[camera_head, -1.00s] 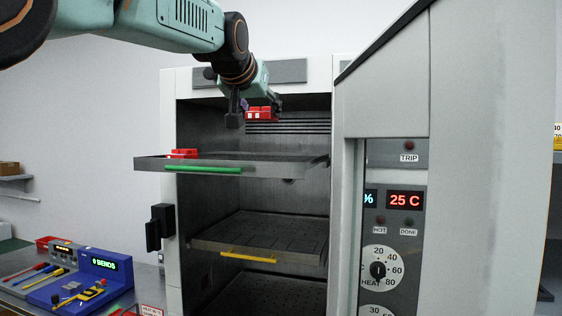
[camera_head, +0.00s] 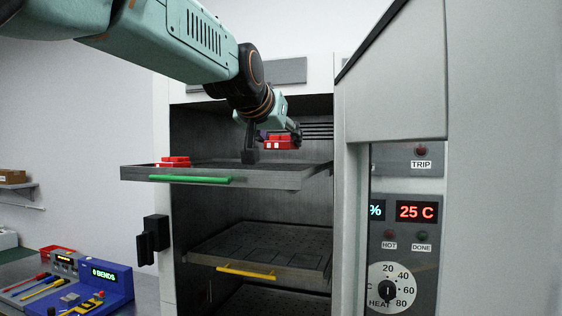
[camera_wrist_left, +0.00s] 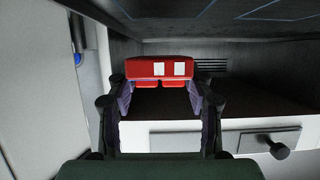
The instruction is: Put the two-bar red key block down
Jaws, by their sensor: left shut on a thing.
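The two-bar red key block (camera_head: 281,143) shows two white marks on its face. My left gripper (camera_head: 271,146) is shut on it and holds it over the right part of the green-handled upper shelf (camera_head: 262,178). The left wrist view also shows the red block (camera_wrist_left: 160,69) between the two fingers of the left gripper (camera_wrist_left: 161,84). Whether the block touches the shelf I cannot tell. Another red block (camera_head: 175,161) rests on the left part of the same shelf. My right gripper is not in view.
The open oven chamber has a lower shelf with a yellow handle (camera_head: 245,273). A control panel (camera_head: 407,240) reading 25 C stands to the right. A blue tester (camera_head: 103,284) sits on the bench at lower left. The middle of the upper shelf looks clear.

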